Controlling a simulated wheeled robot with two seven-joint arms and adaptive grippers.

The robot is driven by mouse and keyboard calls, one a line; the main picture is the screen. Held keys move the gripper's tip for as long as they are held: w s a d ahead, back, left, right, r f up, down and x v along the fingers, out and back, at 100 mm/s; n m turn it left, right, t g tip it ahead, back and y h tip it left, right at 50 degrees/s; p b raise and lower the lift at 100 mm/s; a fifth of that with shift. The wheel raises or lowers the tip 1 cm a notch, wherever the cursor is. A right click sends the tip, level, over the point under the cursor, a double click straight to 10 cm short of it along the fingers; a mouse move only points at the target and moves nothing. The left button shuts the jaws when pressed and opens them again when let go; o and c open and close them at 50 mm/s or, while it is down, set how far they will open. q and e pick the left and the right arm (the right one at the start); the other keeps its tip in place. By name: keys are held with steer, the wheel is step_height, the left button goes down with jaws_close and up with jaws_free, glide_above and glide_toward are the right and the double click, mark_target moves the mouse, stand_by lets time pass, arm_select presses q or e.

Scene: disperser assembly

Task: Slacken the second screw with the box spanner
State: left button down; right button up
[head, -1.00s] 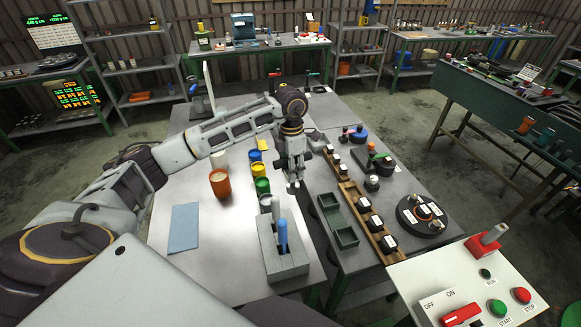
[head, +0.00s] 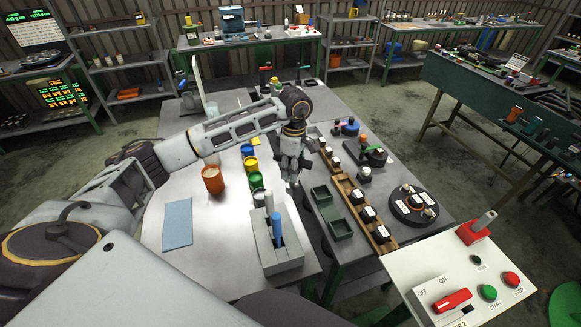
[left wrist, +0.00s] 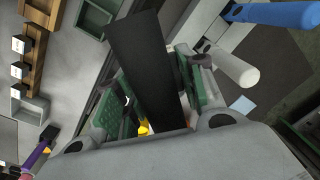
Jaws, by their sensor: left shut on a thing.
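My left gripper (head: 291,184) hangs pointing down over the table, beyond the grey tool block (head: 281,266). A round black plate (head: 402,213) with small pale-labelled parts lies to the right; I cannot tell which part is the second screw. My right gripper is out of view.
Colored cups (head: 249,165) and an orange cup (head: 212,180) stand left. A control panel (head: 455,283) is at the front right. Bare table lies around the blue sheet (head: 177,224).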

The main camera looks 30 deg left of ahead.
arm_select(q)
steer(key=m, duration=0.2)
steer(key=d+m, duration=0.1)
steer(key=m, duration=0.2)
steer(key=shift+d+f+m, duration=0.3)
steer(key=shift+d+f, duration=0.05)
steer(key=shift+f, duration=0.05)
steer(key=d+f+m+b, duration=0.3)
steer(key=f+m+b, duration=0.6)
steer(key=f+m, duration=0.2)
steer(key=m, duration=0.2)
steer(key=shift+s+d+m+t+y, duration=0.25)
steer(key=shift+d+m+t+y, duration=0.05)
steer(key=shift+d+t+y, duration=0.1)
stand_by(0.9)
steer(key=shift+f+b, duration=0.5)
